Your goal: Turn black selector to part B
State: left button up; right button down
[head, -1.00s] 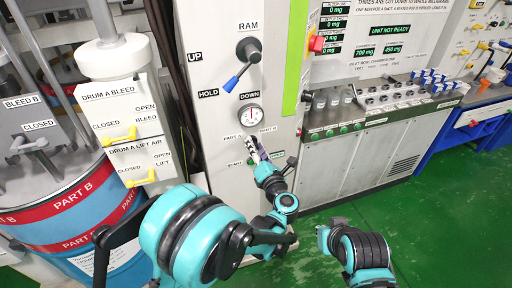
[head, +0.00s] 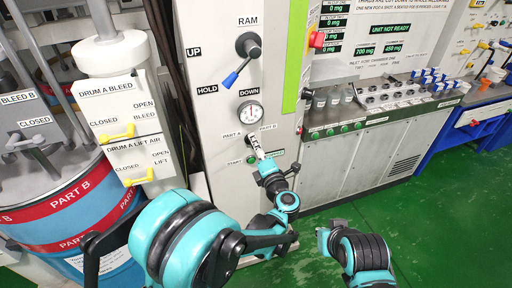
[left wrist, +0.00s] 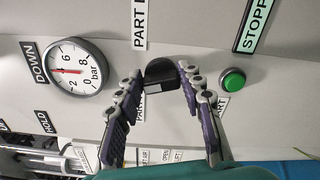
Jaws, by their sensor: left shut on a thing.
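The black selector (left wrist: 160,75) is between the fingertips of my left gripper (left wrist: 163,74) in the left wrist view, and the gripper is shut on it. Its pointing direction is hard to tell. The Part B label (left wrist: 140,24) lies above it in that view, and the other Part label (left wrist: 139,103) below is partly hidden by a finger. In the head view my left gripper (head: 254,146) reaches the panel below the gauge, between the Part A label (head: 232,136) and the Part B label (head: 268,127). It hides the selector there.
The pressure gauge (head: 250,113) is just above the selector, and the blue-tipped ram lever (head: 240,64) is higher. The green start button (left wrist: 232,79) is close to my left fingers. A grey cabinet (head: 360,155) stands to the right. The green floor (head: 440,215) is open.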

pick_arm(q)
jog(key=m, duration=0.4)
jog(key=m+b, duration=0.1)
jog(key=m, duration=0.3)
jog(key=m+b, duration=0.1)
jog(key=m, duration=0.3)
jog(key=shift+f, duration=0.4)
jog(key=shift+m, duration=0.3)
jog(key=o, duration=1.2)
jog(key=shift+c, duration=0.2)
jog(key=shift+s, duration=0.1)
jog(key=v, duration=0.7)
jog(key=shift+s, duration=0.2)
